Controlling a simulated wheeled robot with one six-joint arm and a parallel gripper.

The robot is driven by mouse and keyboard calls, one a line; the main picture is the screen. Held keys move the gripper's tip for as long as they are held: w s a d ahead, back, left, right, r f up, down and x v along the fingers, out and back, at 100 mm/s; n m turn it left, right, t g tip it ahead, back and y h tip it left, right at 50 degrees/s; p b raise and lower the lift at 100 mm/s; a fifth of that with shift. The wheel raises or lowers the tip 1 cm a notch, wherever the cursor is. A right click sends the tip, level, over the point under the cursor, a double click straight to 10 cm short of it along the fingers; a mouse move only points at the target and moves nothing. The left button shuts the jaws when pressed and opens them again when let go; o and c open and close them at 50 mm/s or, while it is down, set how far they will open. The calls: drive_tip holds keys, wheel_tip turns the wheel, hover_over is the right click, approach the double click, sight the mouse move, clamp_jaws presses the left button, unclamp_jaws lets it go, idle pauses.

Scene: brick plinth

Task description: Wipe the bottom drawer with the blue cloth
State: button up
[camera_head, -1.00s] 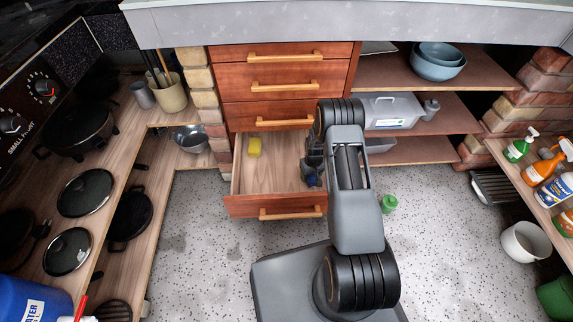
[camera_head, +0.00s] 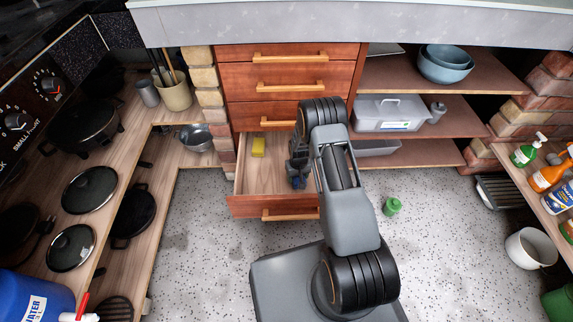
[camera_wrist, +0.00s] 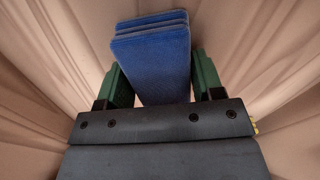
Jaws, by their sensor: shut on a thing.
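The bottom drawer (camera_head: 240,184) is pulled out below three shut drawers, and its wooden inside shows in the head view. My gripper (camera_head: 297,180) is inside the drawer at its right side, low over the drawer floor. In the wrist view my gripper (camera_wrist: 155,92) is shut on the folded blue cloth (camera_wrist: 152,58), which sits between the green fingers. Only a small dark-blue bit of the cloth shows in the head view. I cannot tell whether the cloth touches the drawer floor. A yellow sponge (camera_head: 258,147) lies at the back left of the drawer.
Shelves with a grey box (camera_head: 392,112) and blue bowls (camera_head: 445,62) are at the right. Pans and lids fill the left shelves. The worktop (camera_head: 350,22) overhangs the drawers.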

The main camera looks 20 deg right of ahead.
drive_tip(key=shift+w+a, duration=0.25)
drive_tip(key=shift+a, duration=0.7)
drive_tip(key=shift+w+a, duration=0.2)
drive_tip(key=shift+a, duration=0.75)
wheel_tip(320, 180, up, 8)
drive_tip(key=p, duration=0.4)
drive_tip(key=shift+p, duration=0.35)
